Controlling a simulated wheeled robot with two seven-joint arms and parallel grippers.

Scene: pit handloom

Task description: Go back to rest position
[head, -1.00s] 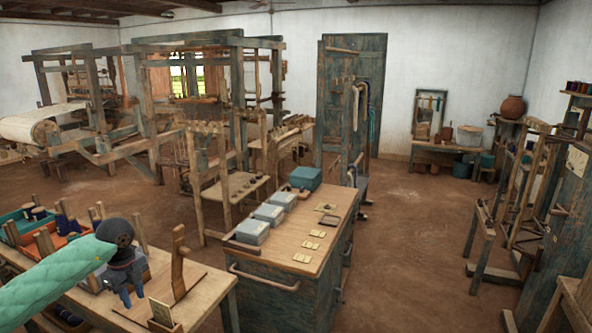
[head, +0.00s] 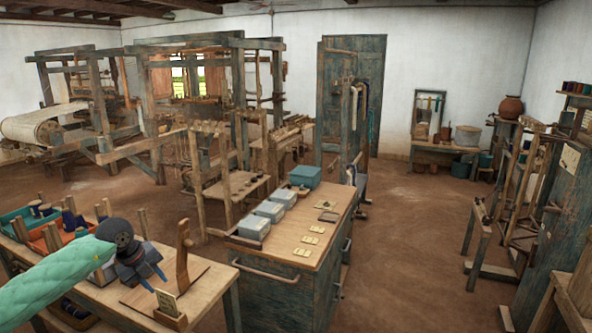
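My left gripper (head: 154,279) hangs over the wooden table (head: 212,289) at the lower left, at the end of my green-sleeved arm. Its two dark blue-grey fingers are apart, and nothing shows between them. It is just left of an upright wooden stand (head: 182,258) on a board; I cannot tell whether it touches the board. My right gripper is not in view.
Teal (head: 14,222) and orange (head: 40,246) trays with spools lie on the table's left. A cabinet (head: 275,297) with grey boxes (head: 270,211) stands to its right. Looms (head: 240,90) stand behind. The brown floor (head: 410,230) is clear right of the cabinet.

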